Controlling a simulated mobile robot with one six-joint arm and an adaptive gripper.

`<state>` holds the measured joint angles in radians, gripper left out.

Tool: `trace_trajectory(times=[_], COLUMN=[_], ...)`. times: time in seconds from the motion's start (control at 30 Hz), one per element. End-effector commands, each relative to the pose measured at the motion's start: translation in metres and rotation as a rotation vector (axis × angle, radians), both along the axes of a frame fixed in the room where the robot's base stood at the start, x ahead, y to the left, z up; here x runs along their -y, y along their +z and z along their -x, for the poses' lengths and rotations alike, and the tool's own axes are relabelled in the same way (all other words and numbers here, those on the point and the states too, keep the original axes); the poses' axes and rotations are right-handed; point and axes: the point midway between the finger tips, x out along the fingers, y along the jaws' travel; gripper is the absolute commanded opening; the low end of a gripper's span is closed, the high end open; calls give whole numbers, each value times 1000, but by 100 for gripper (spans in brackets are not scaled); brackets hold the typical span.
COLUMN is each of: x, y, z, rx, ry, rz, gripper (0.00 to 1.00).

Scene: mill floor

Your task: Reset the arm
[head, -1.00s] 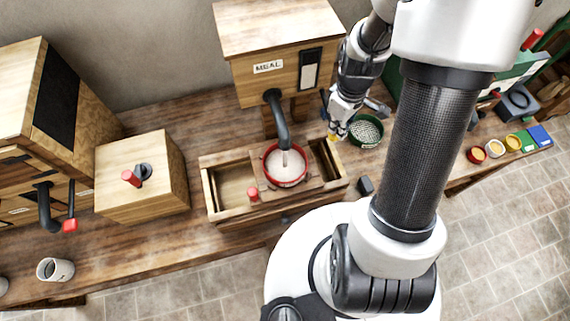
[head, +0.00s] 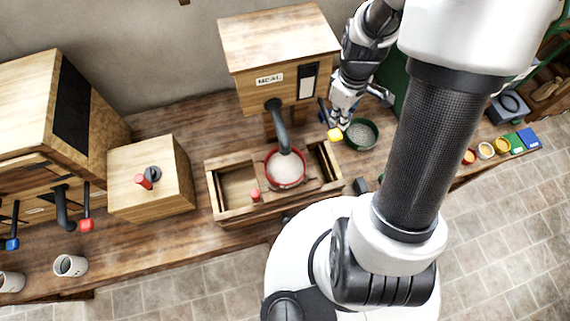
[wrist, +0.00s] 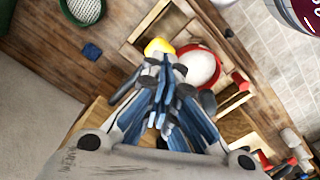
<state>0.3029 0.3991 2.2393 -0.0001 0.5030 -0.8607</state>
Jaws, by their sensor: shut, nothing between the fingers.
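My gripper (head: 341,122) hangs at the right side of the wooden meal bin (head: 275,75), above the counter's back part. Its fingers are together with nothing between them; they also show in the wrist view (wrist: 165,64). A yellow piece (head: 335,134) shows right by the fingertips; I cannot tell whether it touches them. A red-rimmed bowl (head: 285,183) with pale meal sits under the bin's dark spout (head: 278,122), in a wooden tray frame (head: 221,214). My upper arm crosses the right of the head view and hides part of the counter.
A green-rimmed sieve (head: 361,134) stands close right of my gripper. A wooden box with a red knob (head: 143,181) and white mugs (head: 70,266) are at left. Small coloured cups (head: 486,151) stand at right. The tiled floor in front is clear.

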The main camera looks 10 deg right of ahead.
Motion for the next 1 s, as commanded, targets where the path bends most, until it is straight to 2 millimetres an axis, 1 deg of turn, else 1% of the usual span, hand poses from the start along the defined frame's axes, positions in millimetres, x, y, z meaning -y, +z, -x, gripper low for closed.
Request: trace_trajectory(times=[0.43, 0.57, 0.63, 0.77, 0.9, 1.0], x=[-1, -10, -20, -42, -64, -79], y=[-1, 6, 13, 26, 33, 31], z=[0, 0, 3, 18, 44, 68], rx=[6, 42, 75, 147, 225, 278], ry=[-5, -43, -83, -176, -281, -354], rz=[1, 10, 16, 17, 1, -20], gripper=[0, 0, 0, 0, 0, 0])
